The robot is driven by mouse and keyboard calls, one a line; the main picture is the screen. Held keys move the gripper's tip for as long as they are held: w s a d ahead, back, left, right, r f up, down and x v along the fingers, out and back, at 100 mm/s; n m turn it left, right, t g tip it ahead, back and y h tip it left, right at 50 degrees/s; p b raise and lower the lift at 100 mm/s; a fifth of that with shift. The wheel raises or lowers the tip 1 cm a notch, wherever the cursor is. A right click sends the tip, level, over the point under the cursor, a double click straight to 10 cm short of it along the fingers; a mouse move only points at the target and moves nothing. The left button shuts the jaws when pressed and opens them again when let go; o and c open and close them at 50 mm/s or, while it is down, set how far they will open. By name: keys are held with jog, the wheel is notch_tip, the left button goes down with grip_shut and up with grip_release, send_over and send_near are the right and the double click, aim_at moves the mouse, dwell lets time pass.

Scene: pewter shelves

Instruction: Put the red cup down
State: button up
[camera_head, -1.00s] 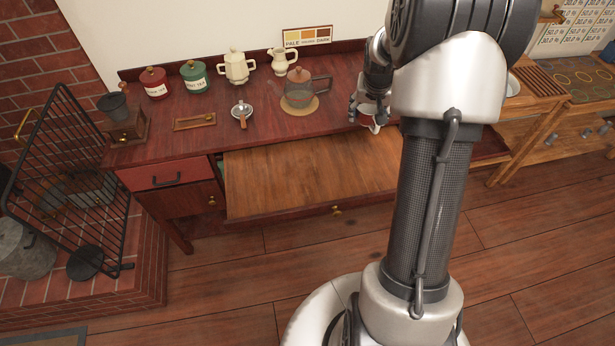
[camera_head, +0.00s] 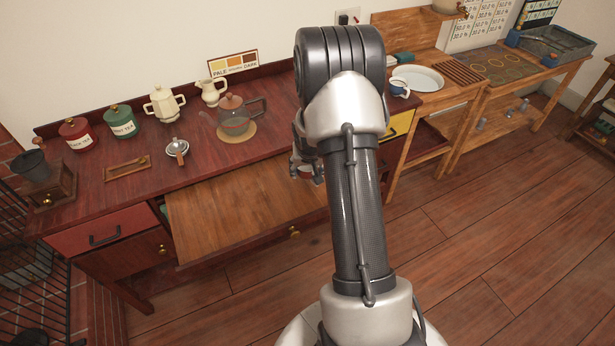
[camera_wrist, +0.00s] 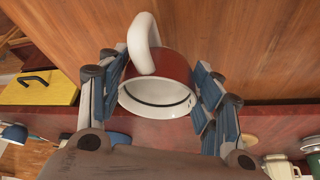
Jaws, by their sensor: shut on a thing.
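The red cup (camera_wrist: 174,66) has a white handle, white rim and white inside. In the wrist view my gripper (camera_wrist: 157,78) is shut on it, with blue-padded fingers on both sides and the handle pointing up in the picture. In the head view the gripper (camera_head: 304,150) is largely hidden behind my arm, at the front right of the dark red desk (camera_head: 215,160). Only a small part of the cup (camera_head: 318,170) shows there. The pull-out wooden board (camera_head: 235,205) lies just left of the cup. Contact between cup and board cannot be told.
A teapot (camera_head: 235,118) on a round mat, a strainer (camera_head: 177,148), a small tray (camera_head: 127,168), canisters and cream pots stand on the desk. The board looks bare. A wooden side table (camera_head: 430,100) with a white basin (camera_head: 417,79) stands to the right.

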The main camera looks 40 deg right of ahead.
aim_at(308, 176)
jog(key=shift+f+b, duration=0.45)
jog(key=shift+f, duration=1.05)
jog(key=shift+f, duration=0.1)
jog(key=shift+f+b, duration=0.15)
jog(key=shift+b, duration=0.15)
jog(key=o, duration=1.2)
jog(key=shift+r, duration=0.2)
